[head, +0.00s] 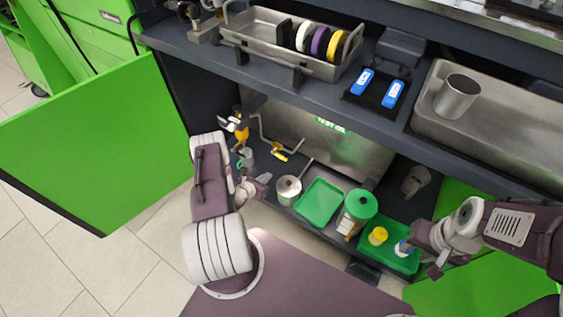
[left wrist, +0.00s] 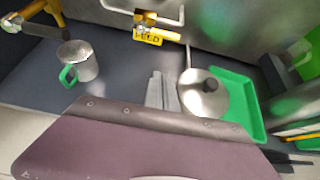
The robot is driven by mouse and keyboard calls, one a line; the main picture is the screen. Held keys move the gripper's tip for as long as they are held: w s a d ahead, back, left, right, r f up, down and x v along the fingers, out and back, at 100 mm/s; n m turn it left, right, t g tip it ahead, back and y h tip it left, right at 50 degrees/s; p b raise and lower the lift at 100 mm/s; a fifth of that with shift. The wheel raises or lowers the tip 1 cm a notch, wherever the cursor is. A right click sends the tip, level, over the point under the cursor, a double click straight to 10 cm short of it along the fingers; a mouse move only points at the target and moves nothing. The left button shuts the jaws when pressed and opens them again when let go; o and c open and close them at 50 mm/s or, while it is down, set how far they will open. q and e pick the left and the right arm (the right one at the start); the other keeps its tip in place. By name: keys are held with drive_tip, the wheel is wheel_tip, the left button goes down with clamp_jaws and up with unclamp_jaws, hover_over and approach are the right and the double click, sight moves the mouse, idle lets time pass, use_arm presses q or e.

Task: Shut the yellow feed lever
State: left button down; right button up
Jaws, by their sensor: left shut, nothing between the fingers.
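The yellow feed lever (left wrist: 168,35) sits on a bent metal pipe (left wrist: 150,12) on the back panel, beside a yellow tag lettered FEED (left wrist: 146,38). In the head view the lever and tag show as a small yellow patch (head: 280,156) below the work surface, too small to tell apart. The lever appears to point right, roughly along the panel. My left gripper (left wrist: 160,90) is shut and empty, below and in front of the lever and apart from it. It also shows in the head view (head: 264,181). My right gripper (head: 438,266) is by the green tray; its opening is unclear.
A metal mug with green handle (left wrist: 82,62) stands left of my left fingers, a lidded pan (left wrist: 203,95) right, its handle rising toward the lever. Another yellow fitting (head: 241,134) is further left. A green tray (head: 320,203) and green-lidded jar (head: 360,206) stand right. The shelf overhangs.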

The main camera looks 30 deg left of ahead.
sight(279, 156)
use_arm(q)
drive_tip(key=b+x, duration=0.3)
drive_tip(key=x, duration=0.2)
drive_tip(key=b+x, duration=0.3)
drive_tip(key=x, duration=0.1)
drive_tip(key=shift+w+d+f, duration=0.1)
drive_tip(key=shift+w+f, duration=0.05)
drive_tip(key=shift+f, duration=0.35)
drive_tip(key=shift+w+r, duration=0.2)
drive_tip(key=shift+r, duration=0.55)
drive_tip(key=shift+w+r, duration=0.25)
drive_tip(key=shift+r, duration=0.45)
drive_tip(key=shift+w+r, duration=0.2)
drive_tip(key=shift+r, duration=0.55)
